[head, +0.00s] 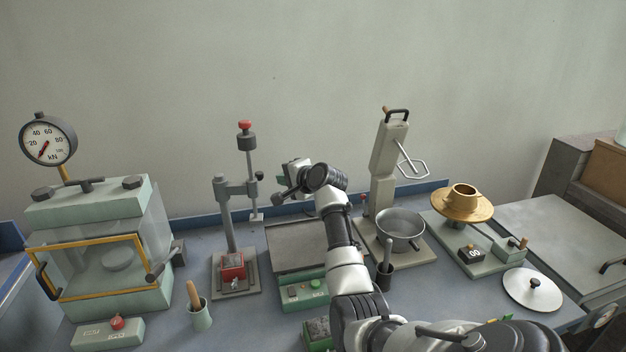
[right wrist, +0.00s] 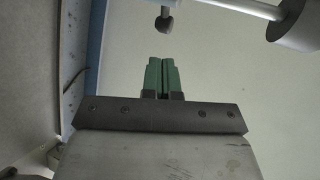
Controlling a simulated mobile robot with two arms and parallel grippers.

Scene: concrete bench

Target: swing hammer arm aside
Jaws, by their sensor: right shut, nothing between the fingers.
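The hammer stand (head: 231,225) has a grey post on a base plate at centre left. Its hammer arm (head: 238,187) reaches right from the post to an upright rod with a dark weight and a red knob (head: 245,125) on top. A red block (head: 232,265) sits on the base below. My right gripper (head: 281,197) is just right of the rod, apparently apart from it. In the right wrist view its green fingers (right wrist: 162,76) are shut together with nothing between them. A small dark knob (right wrist: 165,19) and a pale rod show beyond the fingertips.
A press with a gauge (head: 48,140) stands at left. A grey tray (head: 298,246) lies beneath my right forearm. A mixer with a metal bowl (head: 400,228) and a brass flow table (head: 462,203) stand to the right. A pestle cup (head: 200,312) is at front left.

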